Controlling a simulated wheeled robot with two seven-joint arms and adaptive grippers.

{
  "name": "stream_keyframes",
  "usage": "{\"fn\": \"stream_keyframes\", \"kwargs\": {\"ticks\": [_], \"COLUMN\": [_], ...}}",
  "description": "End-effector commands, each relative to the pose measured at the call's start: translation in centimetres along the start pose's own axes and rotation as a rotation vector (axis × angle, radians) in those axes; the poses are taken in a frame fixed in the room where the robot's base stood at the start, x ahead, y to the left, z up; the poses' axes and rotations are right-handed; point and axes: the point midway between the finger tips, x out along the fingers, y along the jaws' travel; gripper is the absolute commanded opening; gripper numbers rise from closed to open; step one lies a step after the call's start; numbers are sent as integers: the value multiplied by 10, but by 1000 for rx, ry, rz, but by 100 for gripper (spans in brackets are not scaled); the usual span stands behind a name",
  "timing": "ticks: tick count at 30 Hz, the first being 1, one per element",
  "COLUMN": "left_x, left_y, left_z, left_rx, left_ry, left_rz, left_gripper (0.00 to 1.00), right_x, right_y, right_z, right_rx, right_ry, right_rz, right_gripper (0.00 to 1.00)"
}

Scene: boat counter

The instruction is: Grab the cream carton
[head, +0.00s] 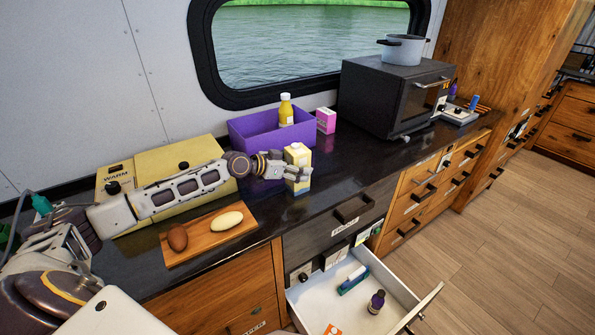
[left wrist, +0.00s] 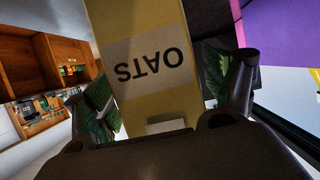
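A cream-yellow carton (head: 298,155) stands upright at the edge of the counter, in front of the purple bin. My left gripper (head: 287,172) is at its left side, with its fingers reaching around it. In the left wrist view the carton (left wrist: 145,60) fills the space between the two fingers and shows an upside-down "OATS" label. A finger pad lies close along each side of it, but I cannot tell whether the pads press on it. My right gripper is not in view.
The purple bin (head: 254,137) holds a yellow bottle (head: 286,110). A pink box (head: 326,120) stands beside it. A board (head: 192,250) with two oval items lies in front of the warmer. An open drawer (head: 316,308) juts out below. A pot (head: 401,50) sits on the dark oven (head: 380,95).

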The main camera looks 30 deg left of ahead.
Motion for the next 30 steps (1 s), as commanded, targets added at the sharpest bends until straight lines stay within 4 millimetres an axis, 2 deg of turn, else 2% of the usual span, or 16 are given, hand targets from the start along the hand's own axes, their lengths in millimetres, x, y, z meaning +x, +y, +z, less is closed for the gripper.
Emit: {"fn": "stream_keyframes", "kwargs": {"ticks": [1,7,18,30], "left_x": [0,0,-1,-3], "left_y": [0,0,-1,-1], "left_z": [0,0,-3,-8], "left_rx": [0,0,2,2], "left_ry": [0,0,5,6], "left_rz": [0,0,-2,-2], "left_gripper": [79,53,7,7], "right_x": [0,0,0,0], "right_y": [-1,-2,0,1], "right_z": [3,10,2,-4], "right_rx": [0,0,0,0], "right_ry": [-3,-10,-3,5], "right_rz": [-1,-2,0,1], "right_gripper": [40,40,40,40]}}
